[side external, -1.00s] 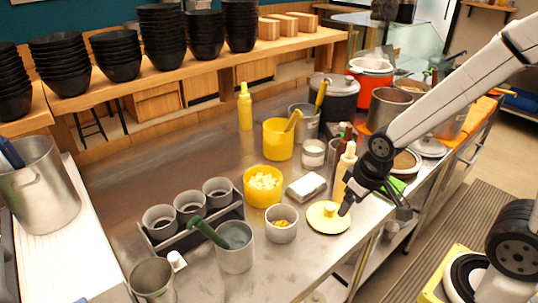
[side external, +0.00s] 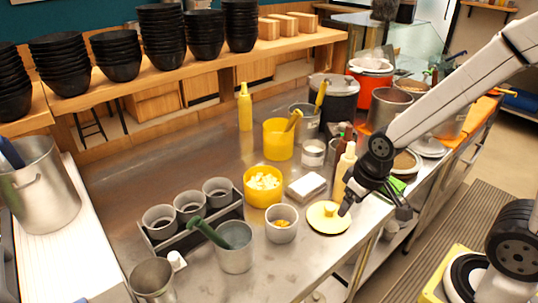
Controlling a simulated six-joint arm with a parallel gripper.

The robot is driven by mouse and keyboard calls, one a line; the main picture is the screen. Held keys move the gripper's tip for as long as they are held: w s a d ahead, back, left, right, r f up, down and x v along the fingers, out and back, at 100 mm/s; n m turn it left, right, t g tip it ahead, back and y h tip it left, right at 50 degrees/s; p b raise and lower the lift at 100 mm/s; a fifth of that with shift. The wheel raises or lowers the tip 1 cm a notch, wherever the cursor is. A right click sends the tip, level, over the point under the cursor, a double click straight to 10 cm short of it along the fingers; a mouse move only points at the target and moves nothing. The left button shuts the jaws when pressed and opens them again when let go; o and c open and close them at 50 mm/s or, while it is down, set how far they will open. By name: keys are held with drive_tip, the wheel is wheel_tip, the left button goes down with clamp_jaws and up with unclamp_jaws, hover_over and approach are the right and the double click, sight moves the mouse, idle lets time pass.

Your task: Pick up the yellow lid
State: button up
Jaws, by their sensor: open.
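The yellow lid (side external: 325,221) is a round, pale yellow disc with a small knob on top. It lies flat on the steel counter near the front edge in the side external view. My gripper (side external: 373,208) is open, with its black fingers pointing down at the lid's right side. I cannot tell whether a finger touches the lid.
A metal cup (side external: 282,226), a yellow tub with pale pieces (side external: 263,199) and a white block (side external: 306,187) stand left of the lid. A cream squeeze bottle (side external: 345,170) stands close behind it. The counter's front edge is near. Bare counter (side external: 325,262) lies in front.

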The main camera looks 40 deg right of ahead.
drive_tip(key=shift+o, duration=0.5)
drive_tip(key=shift+w, duration=0.1)
drive_tip(key=n+g, duration=0.2)
drive_tip(key=n, duration=0.2)
hover_over(331, 206)
drive_tip(key=f, duration=0.5)
drive_tip(key=shift+a+f, duration=0.1)
drive_tip(key=shift+a, duration=0.1)
drive_tip(key=shift+w+d+f+n+g, duration=0.1)
drive_tip(key=shift+d+f+n+g, duration=0.15)
drive_tip(key=shift+n+g, duration=0.05)
drive_tip(key=shift+f, duration=1.3)
drive_tip(key=shift+f, duration=2.6)
